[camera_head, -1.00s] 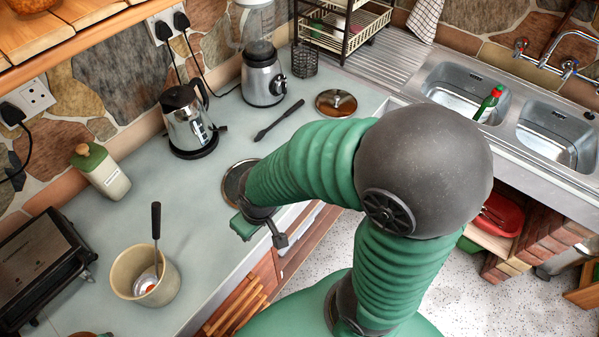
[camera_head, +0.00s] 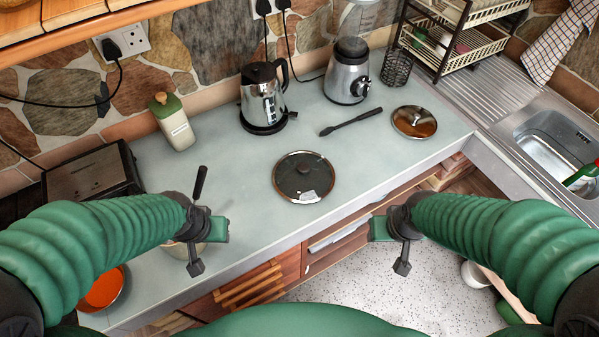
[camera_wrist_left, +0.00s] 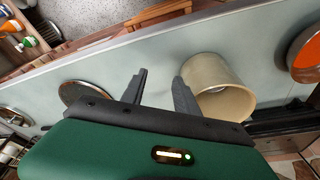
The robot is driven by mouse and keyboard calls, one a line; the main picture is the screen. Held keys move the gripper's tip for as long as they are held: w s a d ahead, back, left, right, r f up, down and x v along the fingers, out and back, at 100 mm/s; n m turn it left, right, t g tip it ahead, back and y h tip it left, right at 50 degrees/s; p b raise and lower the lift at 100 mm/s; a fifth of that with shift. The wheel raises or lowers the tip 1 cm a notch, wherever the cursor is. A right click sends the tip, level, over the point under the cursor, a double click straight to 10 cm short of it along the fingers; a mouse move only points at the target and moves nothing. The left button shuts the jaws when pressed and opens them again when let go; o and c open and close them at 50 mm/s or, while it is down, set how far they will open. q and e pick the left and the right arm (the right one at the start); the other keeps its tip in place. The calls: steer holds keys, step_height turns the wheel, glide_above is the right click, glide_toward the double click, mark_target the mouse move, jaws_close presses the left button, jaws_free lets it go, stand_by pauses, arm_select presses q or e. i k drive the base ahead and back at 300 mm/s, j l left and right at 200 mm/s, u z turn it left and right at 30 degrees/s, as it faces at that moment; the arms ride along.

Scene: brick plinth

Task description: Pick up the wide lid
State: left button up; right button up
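The wide lid (camera_head: 302,178) is a round dark glass lid with a metal rim and a dark knob. It lies flat on the pale counter, in the middle of the head view. It also shows partly in the left wrist view (camera_wrist_left: 84,91), beside the gripper. My left gripper (camera_head: 207,250) is left of and nearer than the lid, above the beige crock; its two fingers stand apart and empty in the left wrist view (camera_wrist_left: 160,92). My right gripper (camera_head: 388,247) is right of and nearer than the lid, beyond the counter's front edge; its finger gap does not show.
A smaller lid (camera_head: 414,122) and a dark utensil (camera_head: 351,121) lie behind right. The kettle (camera_head: 263,97), blender (camera_head: 348,72) and green-topped jar (camera_head: 172,122) stand along the back. The beige crock (camera_wrist_left: 228,108) with a handle in it stands left. Counter around the wide lid is clear.

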mark_target(302, 177)
steer(key=l+u, duration=0.1)
steer(key=u, duration=0.4)
steer(key=l+u, duration=0.1)
steer(key=u, duration=0.35)
steer(key=l+u, duration=0.1)
steer(key=u, duration=0.4)
steer(key=l+u, duration=0.1)
steer(key=u, duration=0.4)
steer(key=k+l+u, duration=0.1)
steer(key=k+l, duration=0.55)
steer(key=l, duration=0.15)
